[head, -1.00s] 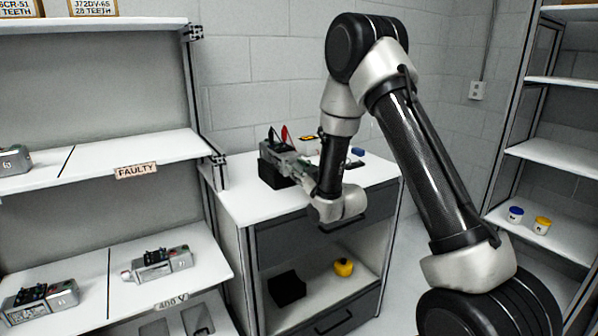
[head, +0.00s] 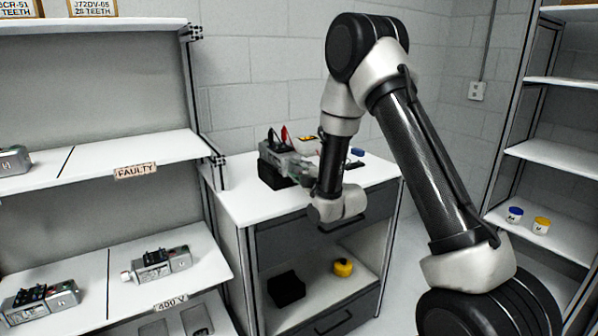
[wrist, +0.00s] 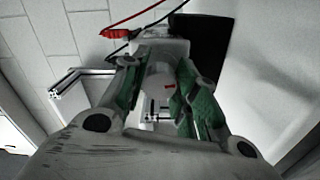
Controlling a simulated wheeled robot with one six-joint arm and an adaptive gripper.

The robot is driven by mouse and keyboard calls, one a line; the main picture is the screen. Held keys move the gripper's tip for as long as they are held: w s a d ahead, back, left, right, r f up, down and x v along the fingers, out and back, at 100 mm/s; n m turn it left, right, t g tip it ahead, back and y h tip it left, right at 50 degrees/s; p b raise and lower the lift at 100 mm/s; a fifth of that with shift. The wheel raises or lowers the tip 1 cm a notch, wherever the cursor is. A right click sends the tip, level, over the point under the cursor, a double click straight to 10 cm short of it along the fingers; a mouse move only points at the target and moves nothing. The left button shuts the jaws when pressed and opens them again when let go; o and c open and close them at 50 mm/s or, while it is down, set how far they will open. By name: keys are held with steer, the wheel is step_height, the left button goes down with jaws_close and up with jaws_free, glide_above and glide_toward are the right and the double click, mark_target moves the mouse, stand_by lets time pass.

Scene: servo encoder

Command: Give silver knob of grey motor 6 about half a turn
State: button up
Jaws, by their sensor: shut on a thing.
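A grey motor (head: 283,158) sits on a black block at the back left of the white-topped workbench, with a black and a red clip on top. Its number cannot be read. My gripper (wrist: 158,76) has its green-padded fingers on either side of the round silver knob (wrist: 160,80), shut on it. The knob's end faces the wrist camera and shows a small red mark. In the head view my gripper (head: 302,168) reaches the motor's right end, and the fingers hide the knob. The motor body (wrist: 168,47) shows behind the knob in the wrist view.
The bench (head: 238,205) has a blue item (head: 357,152) at the back. Right shelves (head: 560,235) hold blue and yellow jars. Red and black leads (wrist: 150,12) run above the knob.

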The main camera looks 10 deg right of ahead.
steer(key=shift+n, duration=2.2)
steer(key=o, duration=1)
steer(key=shift+s, duration=0.1)
steer(key=v, duration=0.7)
steer(key=shift+s, duration=0.15)
